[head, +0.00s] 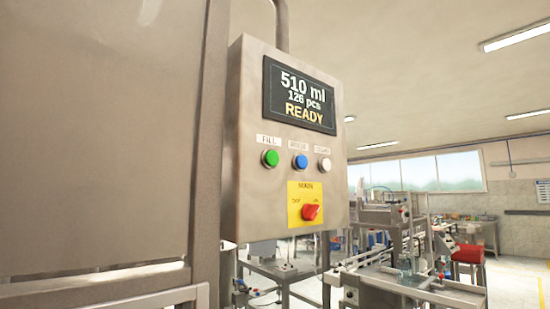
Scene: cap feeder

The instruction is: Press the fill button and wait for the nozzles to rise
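The control panel (260,100) is a steel box fixed beside a large steel cabinet. Its display (299,95) reads "510 ml", "126 pcs" and "READY". The green button (270,158) sits at the left of the button row under a label that seems to read "FILL". A blue button (300,161) and a white button (324,165) stand to its right under labels too blurred to read surely. No nozzles can be made out clearly. My gripper is not in view, and nothing touches the buttons.
Below the buttons, a red rotary switch (311,212) sits on a yellow plate (294,205). The steel cabinet (100,130) fills the left side. Other machines and a steel frame (400,285) stand behind at lower right, with a red stool (468,254). The space before the panel looks clear.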

